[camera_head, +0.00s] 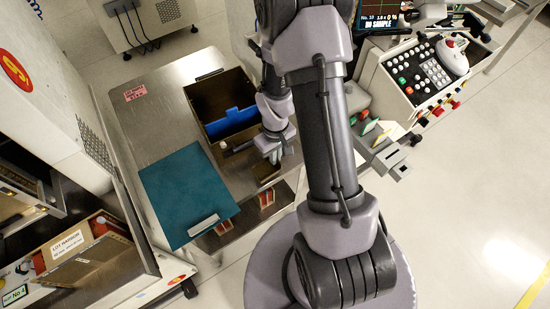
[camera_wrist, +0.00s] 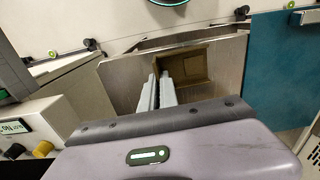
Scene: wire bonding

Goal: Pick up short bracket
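A small brown, folded-plate piece (camera_wrist: 190,62) with right-angled sides lies just beyond my gripper (camera_wrist: 158,80) in the wrist view. It looks like the short bracket, but I cannot be sure. In the head view it shows as a small brown patch (camera_head: 266,173) at the table's right edge, right below my gripper (camera_head: 275,156). My two pale fingers are close together, pointing at the left edge of the brown piece. Whether that edge is between them or behind them cannot be told. The fingers and my wrist hide part of the piece.
A brown open bin (camera_head: 205,100) with a blue inside part stands left of my gripper. A teal mat (camera_head: 180,185) with a silver bar (camera_head: 203,225) lies on the steel table (camera_head: 150,125). A control panel (camera_head: 420,80) stands at right. Open floor lies at lower right.

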